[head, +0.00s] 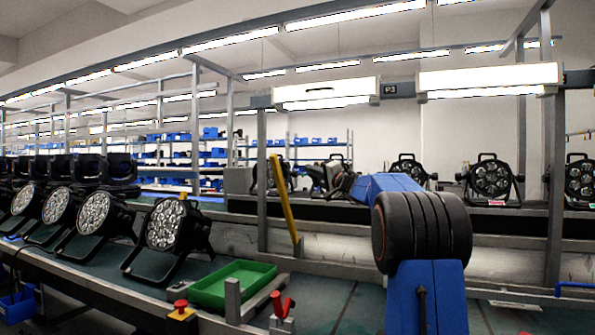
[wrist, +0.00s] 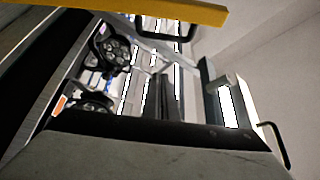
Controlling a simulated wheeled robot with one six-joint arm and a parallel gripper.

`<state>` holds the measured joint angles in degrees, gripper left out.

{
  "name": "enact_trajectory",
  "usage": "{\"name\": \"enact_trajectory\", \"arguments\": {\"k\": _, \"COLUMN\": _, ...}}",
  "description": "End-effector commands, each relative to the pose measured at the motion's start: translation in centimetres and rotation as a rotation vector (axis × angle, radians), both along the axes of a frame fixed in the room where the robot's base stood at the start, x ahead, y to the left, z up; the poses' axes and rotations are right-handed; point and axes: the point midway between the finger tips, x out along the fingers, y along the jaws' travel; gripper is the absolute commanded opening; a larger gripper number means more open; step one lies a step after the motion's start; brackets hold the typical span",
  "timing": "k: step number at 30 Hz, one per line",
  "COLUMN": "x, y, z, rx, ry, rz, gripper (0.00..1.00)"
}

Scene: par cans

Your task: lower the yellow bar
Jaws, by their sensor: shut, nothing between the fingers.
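The yellow bar (head: 283,200) stands steeply in the head view, left of my arm. Its top leans a little to the left, and its lower end is by the line's edge. In the wrist view the yellow bar (wrist: 165,10) crosses the top of the picture. My gripper (head: 316,174) is at the end of my blue arm, just right of the bar in the head view and apart from it in the picture. It is small and dark there, shut and empty. The depth gap between gripper and bar is hard to judge.
Par cans (head: 165,224) stand in a row on the left conveyor, and more par cans (head: 491,179) stand on the back line. A green tray (head: 236,285), a red button (head: 180,305) and a red-handled clamp (head: 281,305) are in front.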

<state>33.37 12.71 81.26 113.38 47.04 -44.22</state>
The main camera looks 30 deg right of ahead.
Motion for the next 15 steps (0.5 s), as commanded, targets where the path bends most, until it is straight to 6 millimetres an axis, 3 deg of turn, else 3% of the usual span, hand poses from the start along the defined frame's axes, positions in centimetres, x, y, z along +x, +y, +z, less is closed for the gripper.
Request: {"name": "enact_trajectory", "arguments": {"k": 15, "x": 6.6, "y": 1.4, "z": 1.6, "rx": 0.0, "ry": 0.001, "rz": 0.003, "gripper": 0.0}}
